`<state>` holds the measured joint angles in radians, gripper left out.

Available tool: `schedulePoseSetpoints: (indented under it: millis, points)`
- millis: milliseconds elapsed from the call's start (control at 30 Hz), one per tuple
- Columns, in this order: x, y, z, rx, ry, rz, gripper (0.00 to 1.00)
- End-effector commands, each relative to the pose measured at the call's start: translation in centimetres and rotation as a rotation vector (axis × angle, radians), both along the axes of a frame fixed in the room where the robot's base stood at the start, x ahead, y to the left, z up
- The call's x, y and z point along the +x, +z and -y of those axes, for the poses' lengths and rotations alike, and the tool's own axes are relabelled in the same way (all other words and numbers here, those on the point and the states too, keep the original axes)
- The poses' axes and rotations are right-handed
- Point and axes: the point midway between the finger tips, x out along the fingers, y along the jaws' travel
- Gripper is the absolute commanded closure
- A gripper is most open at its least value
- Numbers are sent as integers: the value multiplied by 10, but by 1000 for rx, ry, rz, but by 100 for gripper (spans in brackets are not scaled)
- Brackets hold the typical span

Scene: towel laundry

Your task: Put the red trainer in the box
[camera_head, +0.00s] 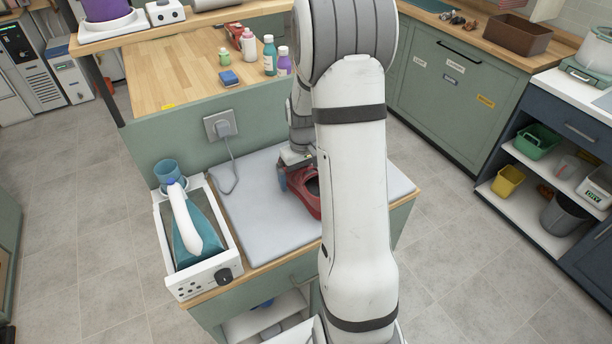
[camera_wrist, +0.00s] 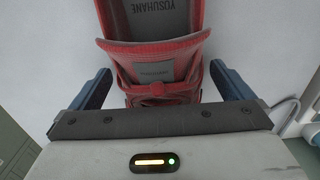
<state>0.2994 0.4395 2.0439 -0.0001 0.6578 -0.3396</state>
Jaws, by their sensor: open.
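The red trainer (camera_head: 309,198) lies on the pale grey mat on the low counter, partly hidden by my arm. In the wrist view the trainer (camera_wrist: 155,62) shows its red laces and tongue and a grey insole with lettering. My gripper (camera_head: 297,172) is at the trainer. In the wrist view my gripper (camera_wrist: 161,82) is open, with one blue finger on each side of the trainer and a gap to each. A brown open box (camera_head: 517,36) stands on the wooden counter at the back right.
An iron with a teal base rests in a white-framed station (camera_head: 171,252) left of the mat (camera_head: 262,232). A wall socket with a plugged cable (camera_head: 220,126) is behind. Bottles (camera_head: 270,55) and a blue sponge (camera_head: 229,78) stand on the raised wooden worktop (camera_head: 170,80).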

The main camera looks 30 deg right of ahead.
Motion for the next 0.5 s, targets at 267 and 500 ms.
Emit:
schedulePoseSetpoints:
  millis: [267, 500]
  points:
    - [0, 0, 0, 0, 1, 0, 16]
    - [0, 0, -1, 0, 1, 0, 36]
